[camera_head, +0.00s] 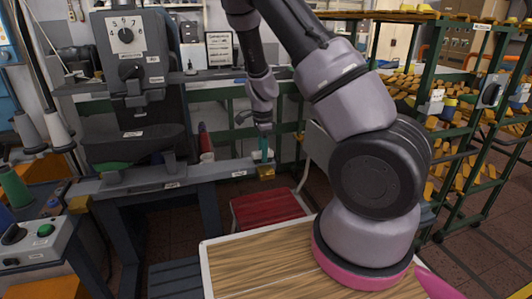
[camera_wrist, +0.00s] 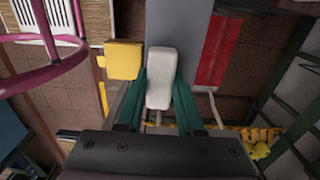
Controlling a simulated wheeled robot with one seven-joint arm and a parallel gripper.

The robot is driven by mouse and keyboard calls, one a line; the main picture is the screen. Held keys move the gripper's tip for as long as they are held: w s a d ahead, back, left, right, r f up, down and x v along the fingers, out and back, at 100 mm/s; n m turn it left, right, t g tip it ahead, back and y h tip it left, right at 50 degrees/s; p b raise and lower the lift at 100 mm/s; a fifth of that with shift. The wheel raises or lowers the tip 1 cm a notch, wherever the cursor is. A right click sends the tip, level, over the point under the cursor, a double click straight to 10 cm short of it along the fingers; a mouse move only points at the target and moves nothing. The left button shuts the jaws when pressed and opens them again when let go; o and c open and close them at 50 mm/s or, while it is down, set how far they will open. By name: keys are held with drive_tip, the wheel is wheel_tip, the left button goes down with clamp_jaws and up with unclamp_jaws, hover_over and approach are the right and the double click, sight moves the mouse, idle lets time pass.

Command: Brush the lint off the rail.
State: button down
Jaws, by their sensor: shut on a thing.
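My gripper (camera_head: 264,150) hangs at the right end of a long grey rail (camera_head: 170,178), close above a yellow block (camera_head: 265,171) in the head view. In the wrist view, my gripper (camera_wrist: 160,95) has teal fingers on both sides of a pale, rounded block (camera_wrist: 161,75) and is shut on it. I take it to be the brush's handle; no bristles show. The grey rail (camera_wrist: 180,25) lies beyond it, and the yellow block (camera_wrist: 123,60) is to its left. Whether the held thing touches the rail is unclear. I cannot make out any lint.
A grey machine with a dial (camera_head: 125,70) stands behind the rail at left. A red-seated chair (camera_head: 268,208) is below the rail's end. A wooden tabletop (camera_head: 262,268) lies in front. Racks of yellow shoe lasts (camera_head: 425,90) stand at right.

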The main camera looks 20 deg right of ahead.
sight(248, 164)
drive_tip(key=shift+a, duration=2.75)
drive_tip(key=shift+r, duration=3)
drive_tip(key=shift+r, duration=0.1)
drive_tip(key=shift+r, duration=1.4)
